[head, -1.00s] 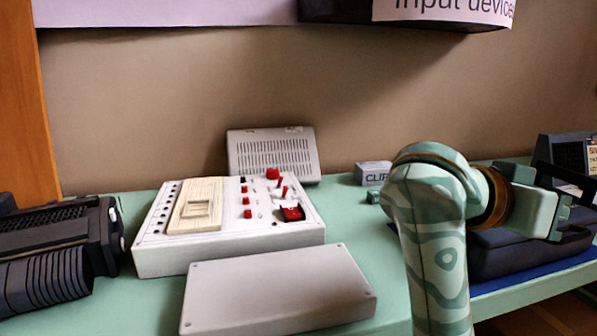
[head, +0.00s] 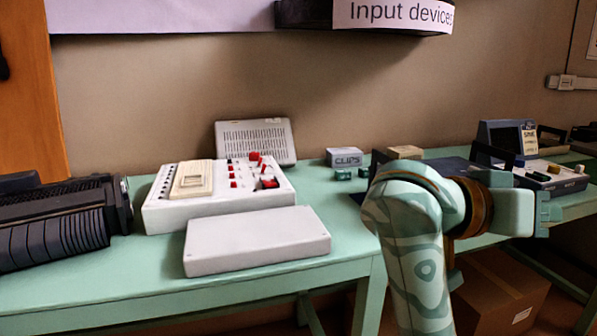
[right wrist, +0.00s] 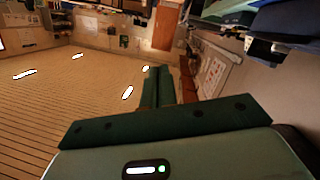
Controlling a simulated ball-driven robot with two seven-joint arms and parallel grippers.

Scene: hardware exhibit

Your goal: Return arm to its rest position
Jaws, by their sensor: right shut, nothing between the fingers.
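My right arm, with a green marbled pattern, rises from the bottom of the head view, right of centre, and bends to the right at a brown ring. My right gripper (head: 543,214) is at its far end, in front of the right part of the green table (head: 340,262), and is seen from the side. In the right wrist view, the two dark green fingers (right wrist: 167,72) are together with nothing held. They point away over a blurred room with a slatted floor. My left gripper is in neither view.
On the table are a dark ribbed device (head: 60,222), a white panel with red controls (head: 215,210), a grey flat box (head: 258,240), a speaker-like grille box (head: 256,140) and a CLIPS box (head: 344,157). A cardboard box (head: 500,290) stands below.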

